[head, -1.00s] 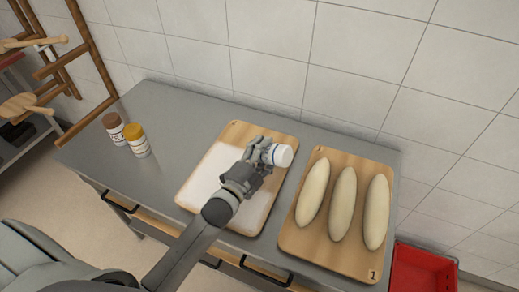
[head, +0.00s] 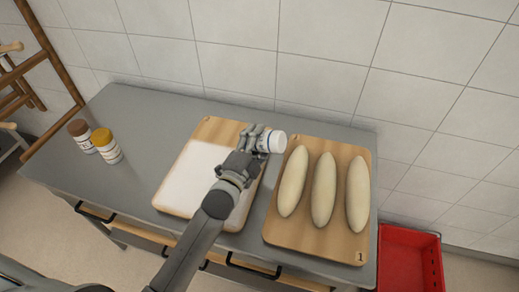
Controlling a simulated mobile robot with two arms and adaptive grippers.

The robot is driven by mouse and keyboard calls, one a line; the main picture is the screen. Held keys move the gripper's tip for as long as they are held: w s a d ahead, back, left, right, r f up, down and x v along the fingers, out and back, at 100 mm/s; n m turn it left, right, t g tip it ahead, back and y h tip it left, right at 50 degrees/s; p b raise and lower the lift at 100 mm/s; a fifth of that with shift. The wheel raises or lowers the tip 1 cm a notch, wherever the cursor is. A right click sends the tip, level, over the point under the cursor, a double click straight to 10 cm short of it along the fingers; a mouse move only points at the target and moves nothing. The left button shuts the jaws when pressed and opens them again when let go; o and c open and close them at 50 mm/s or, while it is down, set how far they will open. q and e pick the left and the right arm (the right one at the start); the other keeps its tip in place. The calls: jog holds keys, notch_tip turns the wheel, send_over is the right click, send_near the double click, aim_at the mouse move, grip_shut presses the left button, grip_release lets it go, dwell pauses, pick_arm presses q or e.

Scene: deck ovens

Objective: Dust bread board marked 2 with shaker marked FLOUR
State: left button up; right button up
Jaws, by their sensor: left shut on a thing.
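My left gripper (head: 250,144) is shut on a white shaker (head: 274,141), which is tipped on its side above the right part of a wooden board (head: 222,129). Any label on the shaker cannot be read. This board has a broad white layer (head: 191,176) over most of its surface, and the mark at its far left corner is too small to read. A second board, marked 1 (head: 301,244), lies to its right with three pale loaves (head: 323,190) on it. My right gripper is not in view.
A brown-capped shaker (head: 82,135) and a yellow-capped shaker (head: 106,146) stand at the left of the grey table (head: 150,110). A red crate (head: 408,258) is at the right. Wooden racks are at the far left, and a tiled wall is behind.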

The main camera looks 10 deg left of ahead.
pick_arm(q)
jog(key=w+a+b, duration=0.5)
jog(key=w, duration=0.5)
jog(key=s+d, duration=0.2)
jog(key=d, duration=0.6)
jog(key=w+a, duration=0.2)
jog(key=a, duration=1.9)
jog(key=s+d+p, duration=0.1)
jog(key=d+p, duration=0.1)
jog(key=d, duration=0.6)
jog(key=a+r+m+p, duration=0.4)
jog(key=r+m+p, duration=0.2)
jog(key=m, duration=1.5)
notch_tip(320, 180, up, 2)
jog(key=shift+w+r+m, duration=0.1)
jog(key=shift+w+m, duration=0.2)
jog(key=shift+m, duration=0.1)
